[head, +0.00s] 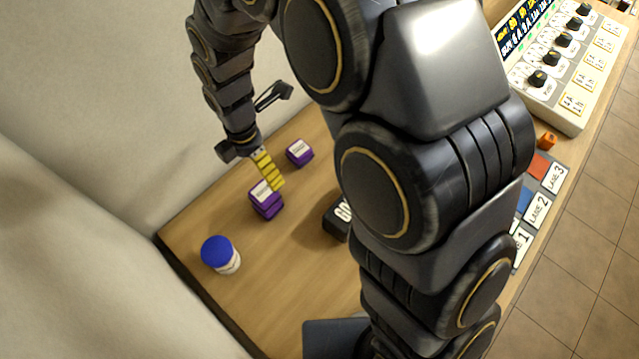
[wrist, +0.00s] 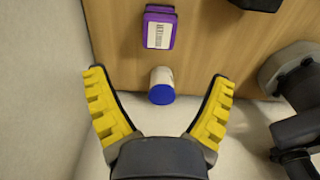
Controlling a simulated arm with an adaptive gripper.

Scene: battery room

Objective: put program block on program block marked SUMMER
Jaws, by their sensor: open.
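Near the table's left side, a purple program block (head: 266,209) with a white label looks like two blocks stacked, one slightly offset on the other. It also shows in the wrist view (wrist: 158,28), beyond my fingertips. A second purple program block (head: 299,153) with a white label stands apart, farther back. The labels are too small to read surely, so I cannot tell which is SUMMER. My gripper (head: 268,171) has yellow ribbed fingers and appears above and beside the stack in the head view. In the wrist view the fingers (wrist: 158,77) are spread wide with nothing between them.
A white jar with a blue lid (head: 221,255) stands in front of the stack. A black block (head: 338,220) is partly hidden by my arm. Coloured lane cards (head: 538,208), an orange cube (head: 547,140) and a knob panel (head: 560,85) are at right. A wall borders the left.

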